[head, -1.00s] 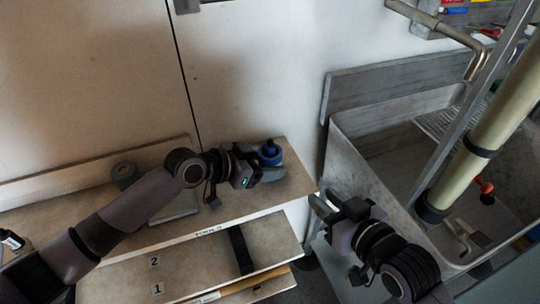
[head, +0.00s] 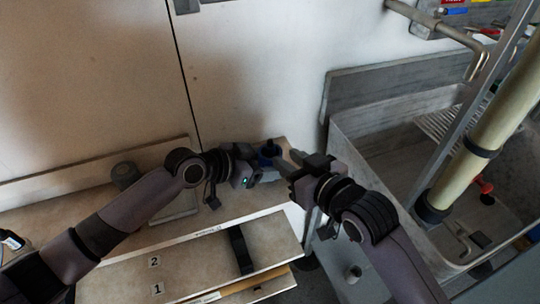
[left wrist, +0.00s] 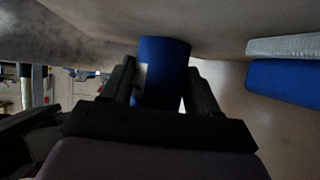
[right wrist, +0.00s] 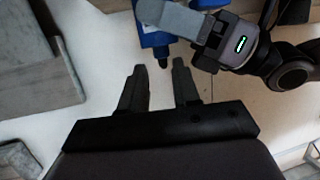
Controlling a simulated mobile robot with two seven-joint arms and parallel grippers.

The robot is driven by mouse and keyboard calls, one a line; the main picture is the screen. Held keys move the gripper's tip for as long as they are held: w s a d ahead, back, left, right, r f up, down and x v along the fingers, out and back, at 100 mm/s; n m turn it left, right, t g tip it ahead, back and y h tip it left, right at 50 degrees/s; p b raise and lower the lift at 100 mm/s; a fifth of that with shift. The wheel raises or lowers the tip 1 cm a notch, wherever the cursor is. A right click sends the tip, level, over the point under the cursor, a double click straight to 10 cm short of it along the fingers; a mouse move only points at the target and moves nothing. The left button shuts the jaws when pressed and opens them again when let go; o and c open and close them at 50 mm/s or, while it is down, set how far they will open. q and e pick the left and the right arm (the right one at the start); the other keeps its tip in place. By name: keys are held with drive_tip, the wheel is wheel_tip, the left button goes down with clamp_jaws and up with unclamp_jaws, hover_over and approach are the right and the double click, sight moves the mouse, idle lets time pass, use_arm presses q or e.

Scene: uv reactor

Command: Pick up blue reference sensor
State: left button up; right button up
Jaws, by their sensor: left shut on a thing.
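The blue reference sensor (head: 267,151) is a short blue cylinder with a black tip, above the right end of the shelf in the head view. My left gripper (left wrist: 163,78) is shut on it, one black finger on each side in the left wrist view. My right gripper (head: 291,162) is just right of the sensor, partly covering it in the head view. In the right wrist view, its fingers (right wrist: 158,80) are open and empty. The sensor (right wrist: 155,37) shows beyond them there, its black tip toward the gap. Part of the sensor is hidden by the left gripper's finger.
The beige shelf (head: 180,232) has a round grey thing (head: 125,174) at its left. Below are levels marked 2 and 1, with a black strip (head: 240,250). A grey sink (head: 380,140) stands at right. The wall is close behind the grippers.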

sight(273, 148)
drive_tip(key=x, duration=0.3)
drive_tip(key=shift+w+a+r, duration=0.2)
drive_tip(key=shift+w+a, duration=0.15)
drive_tip(key=shift+w+a+f, duration=0.2)
drive_tip(key=shift+w+a, duration=0.15)
drive_tip(key=shift+w, duration=0.2)
clamp_jaws()
